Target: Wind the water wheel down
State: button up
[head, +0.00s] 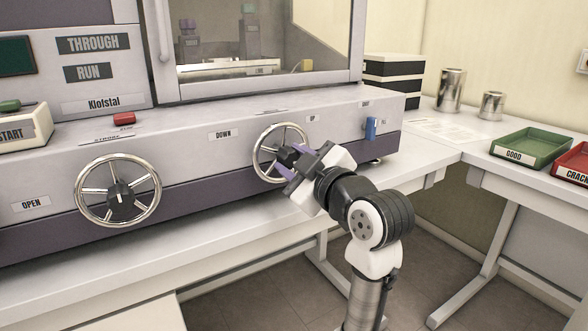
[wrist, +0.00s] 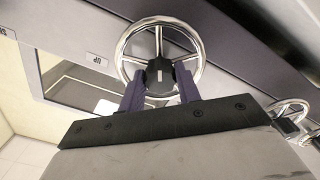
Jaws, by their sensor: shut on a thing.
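The wheel between the DOWN (head: 223,135) and UP (head: 312,119) labels is a chrome handwheel (head: 262,139) with a dark hub on the machine's grey front. The label above it is too small to read. My gripper (head: 294,166) is at this wheel, its purple fingers shut on the hub. In the wrist view the wheel (wrist: 160,22) is seen close, and the fingers of my gripper (wrist: 160,84) lie on either side of the black hub, which has a white mark. The arm hides the wheel's lower right part in the head view.
A second chrome handwheel (head: 153,188) is at the left by the OPEN label (head: 30,204). A blue switch (head: 371,128) is right of the gripped wheel. A red button (head: 123,118) sits on the ledge. Green (head: 513,155) and red trays stand on the right table.

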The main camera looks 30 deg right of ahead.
jog(key=shift+n, duration=0.4)
jog(key=o, duration=1)
jog(key=s, duration=0.9)
jog(key=s+b, duration=0.1)
jog(key=s, duration=0.4)
jog(key=shift+a, duration=0.25)
